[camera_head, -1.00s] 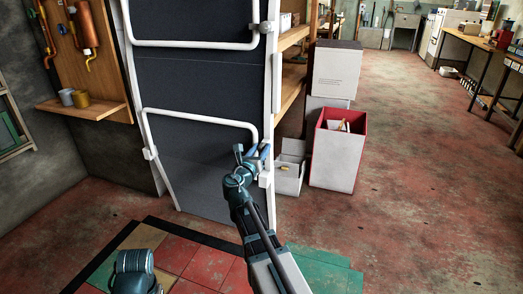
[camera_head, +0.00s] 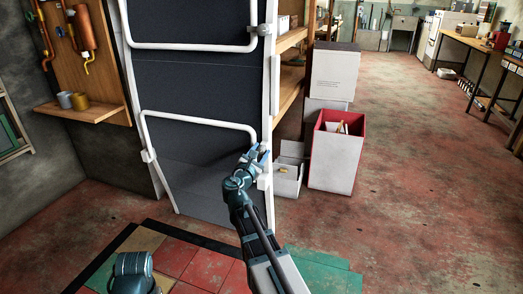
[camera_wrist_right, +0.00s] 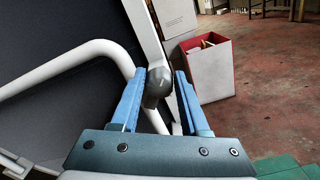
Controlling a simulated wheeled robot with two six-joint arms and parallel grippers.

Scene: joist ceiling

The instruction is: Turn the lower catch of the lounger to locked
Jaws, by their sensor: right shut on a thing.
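The lounger (camera_head: 205,82) stands upright, folded, with dark fabric and a white tube frame. Its lower catch, a grey rounded knob, sits on the right frame rail; it shows in the right wrist view (camera_wrist_right: 157,86) between my blue fingers. In the head view my fingers mostly hide it. My right gripper (camera_head: 256,155) is shut on this catch, at the right end of the lower white bar (camera_head: 200,115). The upper catch (camera_head: 264,30) is a grey knob at the right end of the upper bar. My left gripper is out of view.
A red-lined white bin (camera_head: 336,160) and a small open box (camera_head: 287,178) stand just right of the lounger. A wooden shelf (camera_head: 290,85) is behind it. Two cups (camera_head: 72,100) stand on a ledge at left. Open floor (camera_head: 420,190) lies to the right.

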